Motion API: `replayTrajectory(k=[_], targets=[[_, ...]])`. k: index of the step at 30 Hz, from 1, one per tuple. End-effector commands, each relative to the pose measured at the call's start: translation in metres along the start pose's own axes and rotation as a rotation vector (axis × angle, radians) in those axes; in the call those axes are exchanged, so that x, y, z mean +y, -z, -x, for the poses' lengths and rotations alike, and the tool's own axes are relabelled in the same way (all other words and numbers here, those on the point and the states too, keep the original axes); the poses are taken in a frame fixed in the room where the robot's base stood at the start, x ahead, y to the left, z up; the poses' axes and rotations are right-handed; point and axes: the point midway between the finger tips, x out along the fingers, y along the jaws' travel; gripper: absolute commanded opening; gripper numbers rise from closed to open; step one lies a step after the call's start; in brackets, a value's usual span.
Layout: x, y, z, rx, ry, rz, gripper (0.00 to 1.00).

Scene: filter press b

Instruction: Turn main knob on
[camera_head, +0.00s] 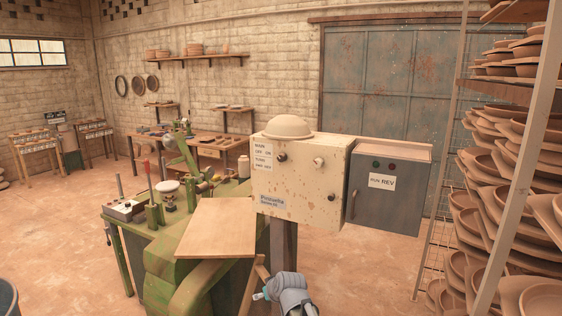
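The cream control box (330,190) stands on a post at the middle, with rust spots on its front. A dark round knob (282,157) sits on its front, beside a label (262,148) with the words MAIN, OFF and ON. A second, lighter knob (319,163) is to its right. Which way the dark knob points is too small to tell. A grey and light blue part of my arm shows at the bottom centre, below the box and apart from it. I cannot make out my gripper's fingers.
A wooden board (217,228) lies on the green machine (168,265) to the left. Racks of clay dishes (500,200) crowd the right. A clay bowl (288,127) lies upturned on the cream box.

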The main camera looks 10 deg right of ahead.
Motion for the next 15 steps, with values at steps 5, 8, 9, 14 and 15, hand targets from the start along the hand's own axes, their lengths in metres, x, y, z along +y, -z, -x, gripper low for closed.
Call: replayTrajectory(k=[5, 8, 9, 14, 15], targets=[[-0.007, 0.077, -0.003, 0.247, -0.015, 0.058, 0.79], [-0.008, 0.115, 0.000, 0.381, -0.042, 0.081, 0.79], [-0.008, 0.130, 0.002, 0.433, -0.058, 0.088, 0.79], [-0.006, 0.185, 0.013, 0.631, -0.138, 0.102, 0.79], [-0.005, 0.198, 0.017, 0.677, -0.164, 0.102, 0.79]])
